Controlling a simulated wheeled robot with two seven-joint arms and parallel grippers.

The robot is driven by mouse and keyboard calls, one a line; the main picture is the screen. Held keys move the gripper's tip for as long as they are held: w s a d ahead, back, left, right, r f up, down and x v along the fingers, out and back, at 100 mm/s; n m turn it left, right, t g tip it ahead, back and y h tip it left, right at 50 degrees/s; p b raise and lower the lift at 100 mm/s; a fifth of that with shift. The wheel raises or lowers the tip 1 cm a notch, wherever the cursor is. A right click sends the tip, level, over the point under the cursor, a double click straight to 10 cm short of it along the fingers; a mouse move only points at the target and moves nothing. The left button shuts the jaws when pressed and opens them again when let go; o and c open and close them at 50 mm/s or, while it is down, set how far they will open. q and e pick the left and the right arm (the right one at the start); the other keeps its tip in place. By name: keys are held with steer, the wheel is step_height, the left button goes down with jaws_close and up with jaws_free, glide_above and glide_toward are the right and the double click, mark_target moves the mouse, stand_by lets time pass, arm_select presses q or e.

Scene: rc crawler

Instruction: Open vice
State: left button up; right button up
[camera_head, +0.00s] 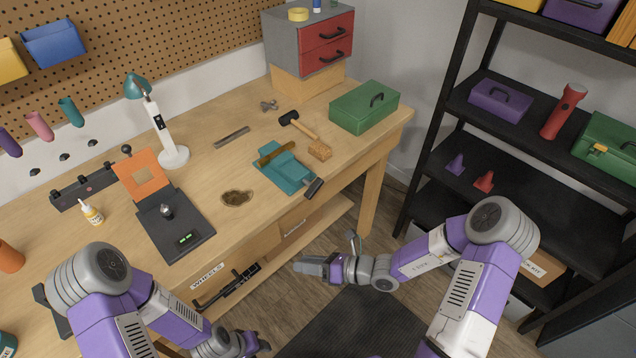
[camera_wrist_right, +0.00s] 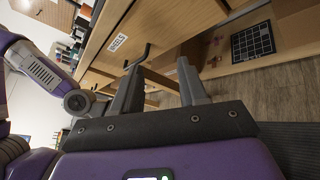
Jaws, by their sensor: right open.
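The teal vice (camera_head: 290,176) is fixed at the front edge of the workbench in the head view. A brown strip lies along its back part, and a dark handle (camera_head: 314,188) sticks out at its front right. I cannot tell how far its jaws are apart. My right gripper (camera_head: 308,265) is below and in front of the bench edge, clear of the vice. In the right wrist view its two fingers (camera_wrist_right: 160,86) are apart with nothing between them. The vice is not seen there. My left gripper (camera_head: 252,343) is low at the bottom of the head view, partly hidden, its fingers unclear.
A drawer labelled WHEELS (camera_wrist_right: 118,43) with a black handle faces my right gripper. A black shelf (camera_head: 520,200) stands right. Floor between is free.

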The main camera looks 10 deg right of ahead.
mark_target(317, 191)
steer(key=w+d+r+m+t+h+p, duration=0.2)
steer(key=w+d+r+m+t+h, duration=0.2)
steer(key=w+d+r+m+t, duration=0.5)
steer(key=shift+m+g, duration=0.4)
steer(key=x, duration=0.4)
steer(key=d+b+x, duration=0.1)
steer(key=x, duration=0.1)
steer(key=shift+w+a+r, duration=0.15)
steer(key=shift+w+r, duration=0.1)
steer(key=shift+w, duration=0.4)
arm_select(q)
step_height(317, 191, up, 2)
steer(key=shift+r, duration=0.1)
arm_select(e)
jaws_close()
